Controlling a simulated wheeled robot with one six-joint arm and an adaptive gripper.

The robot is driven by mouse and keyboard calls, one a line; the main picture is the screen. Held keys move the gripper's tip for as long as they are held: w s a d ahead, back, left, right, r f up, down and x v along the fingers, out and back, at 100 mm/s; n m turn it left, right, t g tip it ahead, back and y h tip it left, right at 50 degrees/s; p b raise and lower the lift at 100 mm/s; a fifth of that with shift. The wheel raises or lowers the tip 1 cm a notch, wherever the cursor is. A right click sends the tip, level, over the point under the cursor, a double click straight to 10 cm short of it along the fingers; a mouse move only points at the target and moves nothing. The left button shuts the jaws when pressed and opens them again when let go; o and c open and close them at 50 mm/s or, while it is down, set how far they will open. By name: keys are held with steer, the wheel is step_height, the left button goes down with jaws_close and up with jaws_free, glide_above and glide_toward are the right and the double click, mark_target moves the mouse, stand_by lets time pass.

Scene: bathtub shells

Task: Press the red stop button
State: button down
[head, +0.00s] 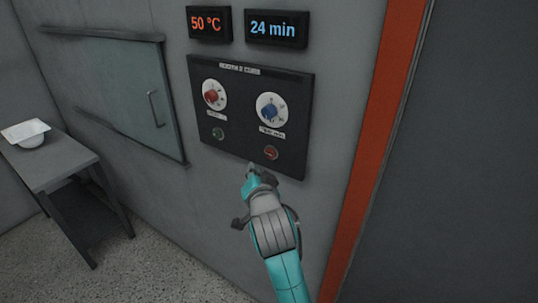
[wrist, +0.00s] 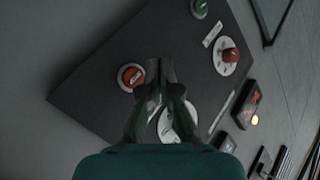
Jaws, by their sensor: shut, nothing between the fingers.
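The red stop button (head: 271,152) sits at the lower right of the dark control panel (head: 244,128) in the head view. My gripper (wrist: 157,88) covers part of a white dial in the wrist view. I see no contact with the button; the exact gap to the panel cannot be told.
A green button (head: 218,134) is at the panel's lower left. A red dial (head: 212,95) and a blue dial (head: 269,111) sit above the buttons. Displays reading 50 °C (head: 208,24) and 24 min (head: 276,29) hang above. A table (head: 60,165) with a white bowl (head: 26,133) stands left.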

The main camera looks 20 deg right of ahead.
steer(key=shift+w+d, duration=0.65)
steer(key=shift+d, duration=0.3)
steer(key=shift+w+d, duration=0.65)
steer(key=shift+d, duration=0.25)
steer(key=shift+d, duration=0.1)
steer(key=shift+w+d, duration=0.25)
steer(key=shift+w+d, duration=0.25)
steer(key=shift+d, duration=0.05)
stand_by(1.0)
steer(key=shift+s, duration=0.1)
steer(key=shift+s+a, duration=0.4)
steer(key=shift+a, duration=0.25)
steer(key=s+a, duration=0.1)
steer(key=a, duration=0.1)
steer(key=s+a, duration=0.2)
stand_by(0.7)
